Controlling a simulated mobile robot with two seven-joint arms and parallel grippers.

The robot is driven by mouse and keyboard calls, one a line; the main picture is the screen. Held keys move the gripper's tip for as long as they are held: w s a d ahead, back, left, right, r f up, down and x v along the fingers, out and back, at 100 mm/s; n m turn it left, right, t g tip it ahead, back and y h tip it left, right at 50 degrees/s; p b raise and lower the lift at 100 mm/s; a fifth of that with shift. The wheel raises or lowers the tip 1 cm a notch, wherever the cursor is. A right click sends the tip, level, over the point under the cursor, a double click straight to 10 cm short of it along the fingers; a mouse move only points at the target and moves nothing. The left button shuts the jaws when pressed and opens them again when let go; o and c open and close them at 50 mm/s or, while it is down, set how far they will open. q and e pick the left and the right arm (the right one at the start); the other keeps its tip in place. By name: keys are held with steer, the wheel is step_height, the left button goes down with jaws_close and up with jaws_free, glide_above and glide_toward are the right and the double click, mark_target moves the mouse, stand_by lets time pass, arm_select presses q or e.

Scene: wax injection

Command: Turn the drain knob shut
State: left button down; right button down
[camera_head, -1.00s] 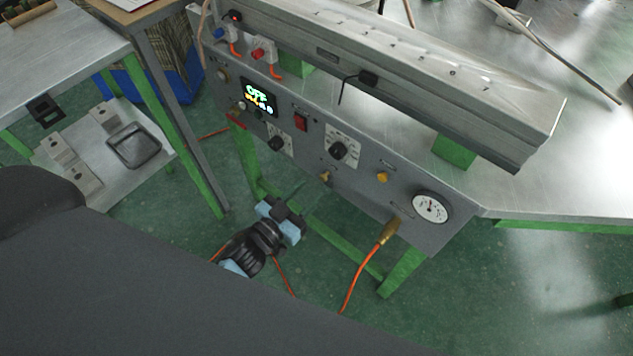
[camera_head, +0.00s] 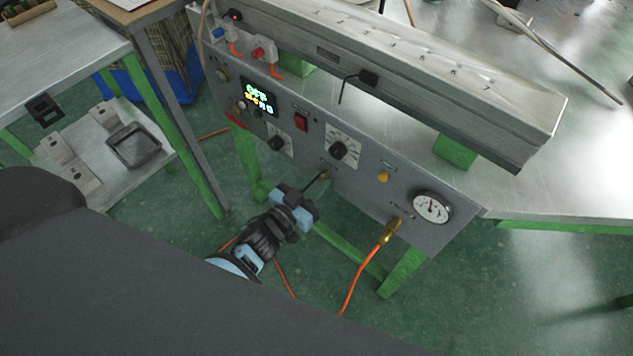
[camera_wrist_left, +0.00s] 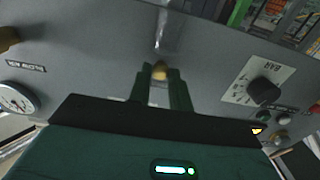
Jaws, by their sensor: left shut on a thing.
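The drain knob (camera_head: 325,174) is a small brass knob low on the grey front panel of the machine. My left gripper (camera_head: 319,181) reaches up to it from below, fingers pointed at the panel. In the left wrist view the knob's brass end (camera_wrist_left: 160,71) shows between the two dark green fingers (camera_wrist_left: 161,80), which are shut on it. The fingers hide the sides of the knob, and its turn angle cannot be read. My right gripper is not in view.
On the panel near the knob are a black dial (camera_head: 338,150), a yellow knob (camera_head: 383,177), a red switch (camera_head: 301,121) and a pressure gauge (camera_head: 431,207). An orange hose (camera_head: 362,275) hangs from a brass fitting (camera_head: 390,231). Green table legs stand below.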

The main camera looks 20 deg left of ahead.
arm_select(q)
steer(key=shift+m, duration=0.3)
steer(key=m, duration=0.4)
steer(key=shift+b, duration=0.35)
steer(key=m, duration=0.4)
steer(key=shift+f+b, duration=0.1)
steer(key=shift+b, duration=0.3)
steer(key=m+b, duration=0.1)
steer(key=m, duration=0.4)
steer(key=shift+d+b, duration=0.1)
steer(key=shift+b, duration=0.2)
steer(key=shift+m+b, duration=0.55)
steer(key=shift+m, duration=1.55)
steer(key=c, duration=1.3)
jaws_free()
